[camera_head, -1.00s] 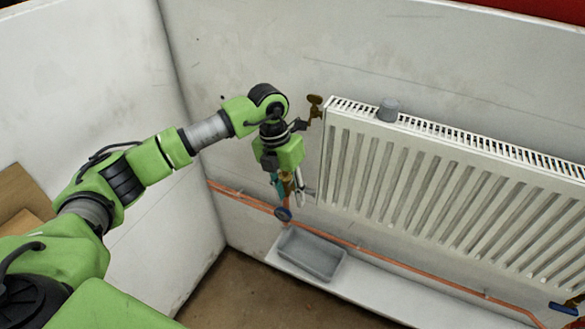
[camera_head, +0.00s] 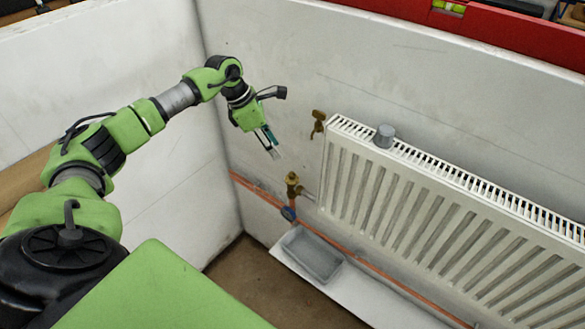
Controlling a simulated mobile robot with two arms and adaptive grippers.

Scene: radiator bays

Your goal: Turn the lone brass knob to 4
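A brass valve with a knob-like top (camera_head: 292,182) stands on the copper pipe at the lower left of the radiator. A second brass fitting (camera_head: 318,122) is on the wall by the radiator's upper left corner. I cannot make out any numbers on either. My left gripper (camera_head: 273,149) hangs in the air up and left of the brass valve, apart from it. Its fingers point down and right, seen nearly edge-on, with nothing visible between them; I cannot tell how far apart they are. My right gripper is out of view.
The white radiator (camera_head: 440,208) fills the right, with a grey cap (camera_head: 385,136) on top. A grey tray (camera_head: 312,254) lies beneath. A red level (camera_head: 480,30) rests along the top right.

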